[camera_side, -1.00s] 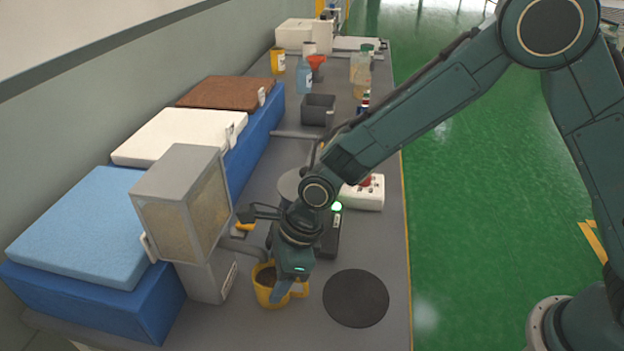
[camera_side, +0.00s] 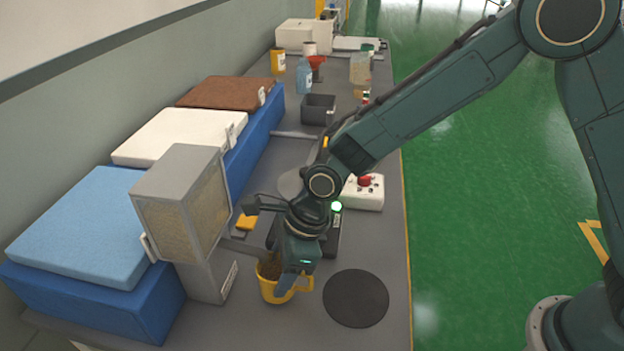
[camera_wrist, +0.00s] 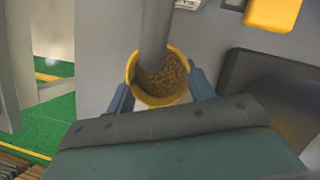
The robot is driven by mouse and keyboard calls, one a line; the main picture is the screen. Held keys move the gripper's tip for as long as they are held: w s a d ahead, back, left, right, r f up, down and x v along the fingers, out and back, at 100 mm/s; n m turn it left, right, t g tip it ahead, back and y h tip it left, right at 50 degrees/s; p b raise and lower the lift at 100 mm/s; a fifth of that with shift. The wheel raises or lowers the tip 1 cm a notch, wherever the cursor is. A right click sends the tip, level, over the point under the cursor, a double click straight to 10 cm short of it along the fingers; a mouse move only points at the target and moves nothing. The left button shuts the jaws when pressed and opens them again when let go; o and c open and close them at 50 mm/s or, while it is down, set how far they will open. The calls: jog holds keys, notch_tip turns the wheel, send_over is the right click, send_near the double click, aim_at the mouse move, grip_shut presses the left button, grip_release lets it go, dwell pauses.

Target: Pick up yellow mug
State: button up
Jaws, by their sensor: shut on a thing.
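The yellow mug (camera_side: 272,294) is upright at the near end of the bench, in front of the dispenser, with its handle to the right. My gripper (camera_side: 288,284) is shut on it, coming down from above on its right side. In the wrist view the mug (camera_wrist: 135,75) sits between my two blue-grey fingers (camera_wrist: 160,92). Brown granules (camera_wrist: 166,78) show inside it. A grey spout (camera_wrist: 154,35) comes over the mug's mouth and hides part of the inside. I cannot tell whether the mug's base touches the bench.
The dispenser (camera_side: 180,205) with its clear-fronted hopper stands just left of the mug. A black round pad (camera_side: 356,299) lies to the right. Blue, white and brown foam blocks line the wall. A white box with a red button (camera_side: 363,192) stands behind the pad.

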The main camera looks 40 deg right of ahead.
jog(key=s+d, duration=0.4)
jog(key=d, duration=0.5)
jog(key=s+d, duration=0.4)
jog(key=d, duration=0.6)
jog(key=s+d, duration=0.3)
jog(key=d, duration=0.6)
jog(key=shift+s+d, duration=0.2)
jog(key=shift+s, duration=0.2)
dwell(0.7)
jog(key=shift+d, duration=0.2)
dwell(0.3)
dwell(0.6)
